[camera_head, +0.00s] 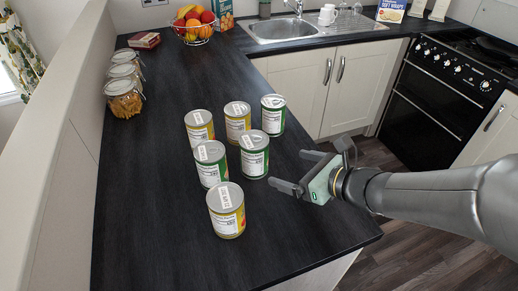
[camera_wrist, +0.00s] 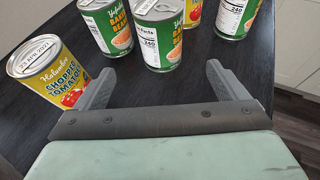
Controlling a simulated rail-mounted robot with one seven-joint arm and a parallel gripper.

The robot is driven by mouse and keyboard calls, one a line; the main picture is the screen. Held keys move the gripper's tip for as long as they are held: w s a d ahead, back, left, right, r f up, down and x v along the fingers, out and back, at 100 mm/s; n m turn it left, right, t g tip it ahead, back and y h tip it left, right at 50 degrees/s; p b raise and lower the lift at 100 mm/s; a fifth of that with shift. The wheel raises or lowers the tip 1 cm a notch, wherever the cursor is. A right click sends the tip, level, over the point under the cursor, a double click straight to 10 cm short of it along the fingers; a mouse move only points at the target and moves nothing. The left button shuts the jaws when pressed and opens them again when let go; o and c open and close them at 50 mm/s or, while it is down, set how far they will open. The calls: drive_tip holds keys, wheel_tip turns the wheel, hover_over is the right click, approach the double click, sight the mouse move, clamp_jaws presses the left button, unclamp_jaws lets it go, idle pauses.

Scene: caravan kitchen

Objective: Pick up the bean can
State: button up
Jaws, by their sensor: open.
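Three green-labelled cans stand upright on the dark worktop: a near one (camera_head: 256,160), a left one (camera_head: 209,165) and a far right one (camera_head: 273,118). In the wrist view the near can (camera_wrist: 158,38) and left can (camera_wrist: 108,28) show baked beans labels; the far right can (camera_wrist: 234,17) is cut off at the top edge. My gripper (camera_head: 298,172) is open and empty, right of the near bean can and apart from it. In the wrist view the near can stands ahead, between the lines of the two fingers (camera_wrist: 160,76).
Yellow-labelled cans stand close by: a front chopped tomatoes can (camera_head: 228,213), also in the wrist view (camera_wrist: 50,72), and two behind (camera_head: 199,129) (camera_head: 237,122). Glass jars (camera_head: 123,98) and a fruit basket (camera_head: 194,25) are farther back. The worktop (camera_head: 150,200) is clear at left.

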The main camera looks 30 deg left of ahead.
sight(254, 156)
drive_tip(key=x, duration=1.4)
drive_tip(key=shift+p, duration=0.3)
drive_tip(key=shift+w+d+r, duration=0.1)
drive_tip(key=c, duration=1.4)
